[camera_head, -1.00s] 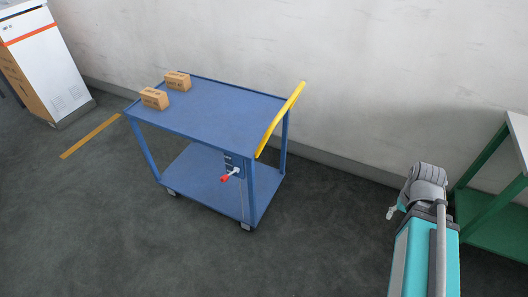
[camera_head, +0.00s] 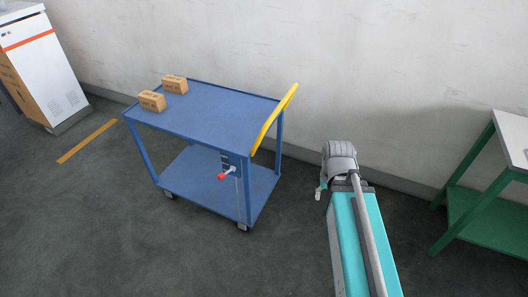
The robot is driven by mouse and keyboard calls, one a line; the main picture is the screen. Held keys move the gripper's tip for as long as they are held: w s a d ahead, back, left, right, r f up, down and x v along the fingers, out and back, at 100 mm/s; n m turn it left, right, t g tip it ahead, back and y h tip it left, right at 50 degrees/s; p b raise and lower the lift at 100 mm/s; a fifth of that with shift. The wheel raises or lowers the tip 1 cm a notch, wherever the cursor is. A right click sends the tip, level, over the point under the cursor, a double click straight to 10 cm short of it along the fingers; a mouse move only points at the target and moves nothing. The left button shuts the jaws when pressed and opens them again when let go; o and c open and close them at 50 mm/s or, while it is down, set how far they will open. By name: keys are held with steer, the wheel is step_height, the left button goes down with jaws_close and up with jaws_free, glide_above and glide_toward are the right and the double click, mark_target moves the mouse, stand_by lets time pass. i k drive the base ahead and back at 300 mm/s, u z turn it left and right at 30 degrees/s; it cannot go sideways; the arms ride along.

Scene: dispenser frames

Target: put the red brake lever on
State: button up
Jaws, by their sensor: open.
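The red brake lever (camera_head: 222,176) shows as a small red knob on a pale stem, mounted on a dark plate at the near right leg of the blue cart (camera_head: 210,115). Its exact angle is too small to tell. My gripper (camera_head: 319,192) is at the end of my grey and teal arm, to the right of the cart. It is open, small in the view, and well apart from the lever. Nothing shows between its fingers.
Two cardboard boxes (camera_head: 152,101) sit on the cart's top at the left. A yellow handle (camera_head: 273,118) rises at its right end. A green-framed table (camera_head: 482,190) stands at the right, and a white cabinet (camera_head: 45,70) at the far left. Floor in front is clear.

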mark_target(222, 176)
steer(key=u, duration=0.3)
steer(key=i, duration=1.05)
steer(key=u, duration=0.45)
steer(key=k, duration=0.5)
steer(key=u, duration=0.1)
